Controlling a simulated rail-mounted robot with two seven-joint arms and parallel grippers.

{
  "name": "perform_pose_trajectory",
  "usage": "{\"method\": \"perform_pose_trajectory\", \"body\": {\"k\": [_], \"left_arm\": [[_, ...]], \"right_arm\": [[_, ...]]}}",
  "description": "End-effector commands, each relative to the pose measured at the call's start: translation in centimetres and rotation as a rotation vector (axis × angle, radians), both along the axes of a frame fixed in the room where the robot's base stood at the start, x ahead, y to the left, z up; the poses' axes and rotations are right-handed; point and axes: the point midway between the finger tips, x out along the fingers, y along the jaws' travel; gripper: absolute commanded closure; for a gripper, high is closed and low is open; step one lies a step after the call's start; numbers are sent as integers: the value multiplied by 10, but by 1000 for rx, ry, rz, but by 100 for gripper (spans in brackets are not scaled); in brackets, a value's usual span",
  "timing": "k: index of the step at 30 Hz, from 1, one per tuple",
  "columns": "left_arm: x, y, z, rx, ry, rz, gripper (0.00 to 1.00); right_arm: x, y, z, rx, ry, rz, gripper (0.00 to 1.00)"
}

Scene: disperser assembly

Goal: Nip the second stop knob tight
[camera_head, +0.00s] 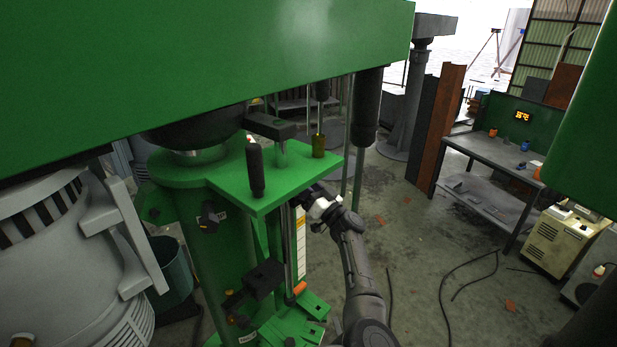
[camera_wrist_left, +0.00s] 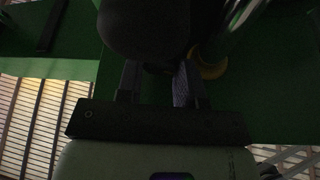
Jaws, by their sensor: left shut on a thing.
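A dark, rounded stop knob (camera_wrist_left: 145,28) fills the top middle of the left wrist view, dimly lit. My left gripper (camera_wrist_left: 158,84) is shut on it, with one finger at each side of its lower part. In the head view my left gripper (camera_head: 309,193) reaches under the right edge of the green bracket plate (camera_head: 295,185). Its fingertips and the knob are hard to make out there. A metal rod with a yellowish collar (camera_wrist_left: 209,66) stands just right of the fingers in the wrist view. My right gripper is not in view.
A black upright handle (camera_head: 255,168) stands on the plate's front edge. The green column (camera_head: 205,260) carries a black block (camera_head: 264,278) lower down. A grey motor (camera_head: 60,250) stands at left. Open floor with cables lies right of my arm, before a workbench (camera_head: 490,150).

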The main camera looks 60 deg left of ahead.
Motion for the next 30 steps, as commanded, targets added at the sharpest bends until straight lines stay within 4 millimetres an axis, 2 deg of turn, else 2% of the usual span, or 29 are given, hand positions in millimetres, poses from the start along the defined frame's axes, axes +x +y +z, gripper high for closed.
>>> {"method": "perform_pose_trajectory", "body": {"k": [1,3,12,21,30], "left_arm": [[-1,-1,8,-12,41,2,89],[-1,-1,8,-32,95,2,89],[-2,-1,7,-100,279,2,89],[-2,-1,5,-133,373,4,89],[-2,-1,4,-141,396,4,89]], "right_arm": [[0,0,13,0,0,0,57],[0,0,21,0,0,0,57],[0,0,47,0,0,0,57],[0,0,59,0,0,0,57],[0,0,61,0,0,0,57]]}}
